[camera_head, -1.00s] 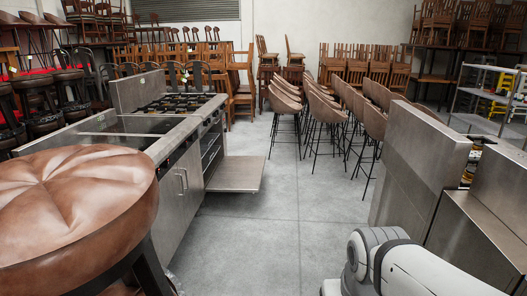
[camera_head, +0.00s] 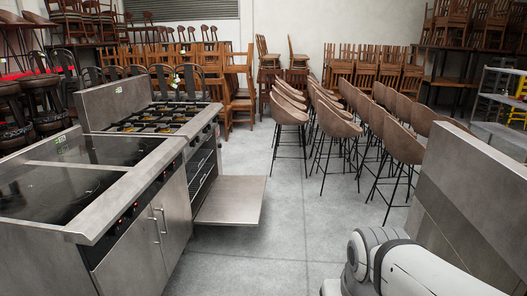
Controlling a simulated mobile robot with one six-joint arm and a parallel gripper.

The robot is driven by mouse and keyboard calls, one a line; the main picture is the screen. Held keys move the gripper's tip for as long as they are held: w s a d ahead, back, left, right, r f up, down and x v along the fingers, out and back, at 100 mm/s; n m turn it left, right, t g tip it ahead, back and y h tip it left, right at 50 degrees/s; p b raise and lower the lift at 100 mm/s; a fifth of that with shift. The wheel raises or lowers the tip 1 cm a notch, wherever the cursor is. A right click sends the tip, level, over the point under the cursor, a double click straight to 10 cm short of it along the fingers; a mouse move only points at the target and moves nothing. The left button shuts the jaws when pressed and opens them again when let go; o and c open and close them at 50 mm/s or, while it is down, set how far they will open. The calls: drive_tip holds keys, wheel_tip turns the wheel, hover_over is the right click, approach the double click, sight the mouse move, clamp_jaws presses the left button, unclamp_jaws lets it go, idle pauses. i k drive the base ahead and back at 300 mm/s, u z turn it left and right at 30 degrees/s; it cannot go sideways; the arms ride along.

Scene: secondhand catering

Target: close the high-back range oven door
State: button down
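The high-back range (camera_head: 180,116) stands at left centre, with gas burners on top and a tall steel back panel. Its oven door (camera_head: 231,202) is folded down and open, roughly level, jutting right into the aisle. The oven cavity (camera_head: 201,168) shows dark with racks behind the door. A white and grey arm link of mine shows at the lower right. My gripper is not in view.
A steel cooktop unit (camera_head: 100,208) with cabinet doors stands in front of the range on the left. Bar stools (camera_head: 340,128) fill the centre right. A steel unit (camera_head: 468,195) stands at right. The concrete aisle (camera_head: 270,262) between is clear.

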sight(235, 201)
drive_tip(key=i, duration=3.95)
drive_tip(key=z, duration=0.6)
